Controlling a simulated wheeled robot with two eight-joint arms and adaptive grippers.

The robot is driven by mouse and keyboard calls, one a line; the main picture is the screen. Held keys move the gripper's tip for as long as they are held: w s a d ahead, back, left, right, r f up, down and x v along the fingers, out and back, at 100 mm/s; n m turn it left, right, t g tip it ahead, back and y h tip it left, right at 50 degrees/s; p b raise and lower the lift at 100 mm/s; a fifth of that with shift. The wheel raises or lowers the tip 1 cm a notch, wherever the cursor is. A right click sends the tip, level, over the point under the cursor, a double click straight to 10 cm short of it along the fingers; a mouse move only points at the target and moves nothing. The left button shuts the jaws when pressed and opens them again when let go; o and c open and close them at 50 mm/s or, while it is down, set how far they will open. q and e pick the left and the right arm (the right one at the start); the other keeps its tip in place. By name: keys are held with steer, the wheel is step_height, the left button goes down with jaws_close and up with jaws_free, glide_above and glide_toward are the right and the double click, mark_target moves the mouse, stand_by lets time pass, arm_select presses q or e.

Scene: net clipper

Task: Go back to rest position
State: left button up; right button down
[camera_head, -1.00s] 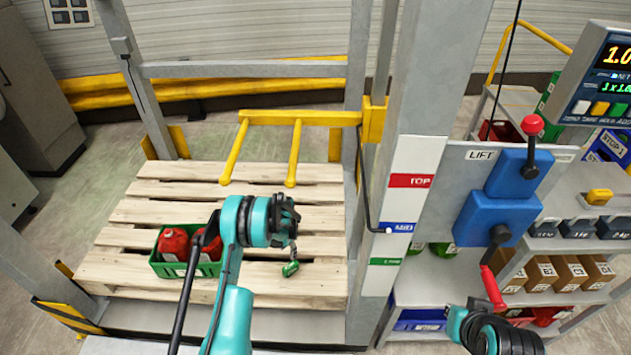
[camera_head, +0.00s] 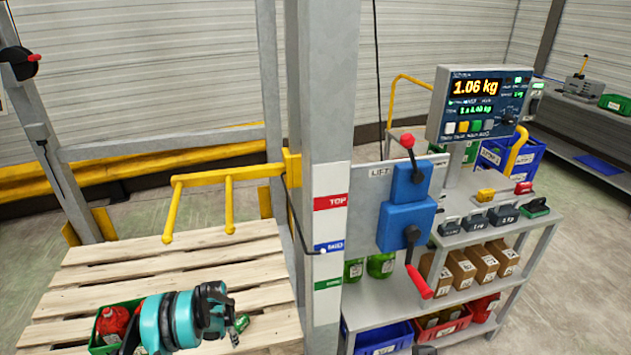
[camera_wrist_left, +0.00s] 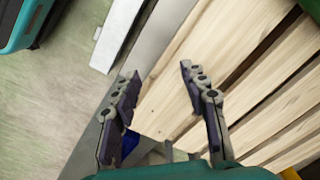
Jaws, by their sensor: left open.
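My left gripper (camera_head: 226,312) is in the lower left of the head view, above the wooden pallet (camera_head: 90,275). In the left wrist view its two fingers (camera_wrist_left: 158,72) are spread apart with nothing between them, over pallet boards and floor. A small green object (camera_head: 241,322) shows just right of the gripper in the head view; I cannot tell its distance from the fingers. A dark tip at the bottom edge of the head view may be part of my right gripper; its fingers are hidden.
A green crate (camera_head: 97,345) with red containers (camera_head: 112,322) sits on the pallet, partly behind my left arm. The lift post (camera_head: 322,100), blue lever box (camera_head: 405,225) and scale display (camera_head: 480,105) stand to the right. A loaded shelf (camera_head: 470,240) is beside them.

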arm_select(q)
steer(key=s+d+r+n+t, duration=0.1)
steer(key=s+d+r, duration=0.1)
steer(key=r, duration=0.8)
steer(key=s+d+r+n+t, duration=0.1)
steer(key=s+d+r, duration=0.2)
steer(key=r, duration=0.8)
steer(key=s+d+r+n+t, duration=0.1)
steer(key=s+d+r, duration=0.1)
steer(key=r, duration=0.8)
steer(key=s+d+r+n+t, duration=0.1)
steer(key=s+d+r+t, duration=0.1)
steer(key=s, duration=0.8)
steer(key=s+d+r+n+t, duration=0.2)
steer(key=s+r, duration=0.3)
steer(key=s, duration=0.6)
steer(key=shift+s+d, duration=0.15)
steer(key=shift+d, duration=0.7)
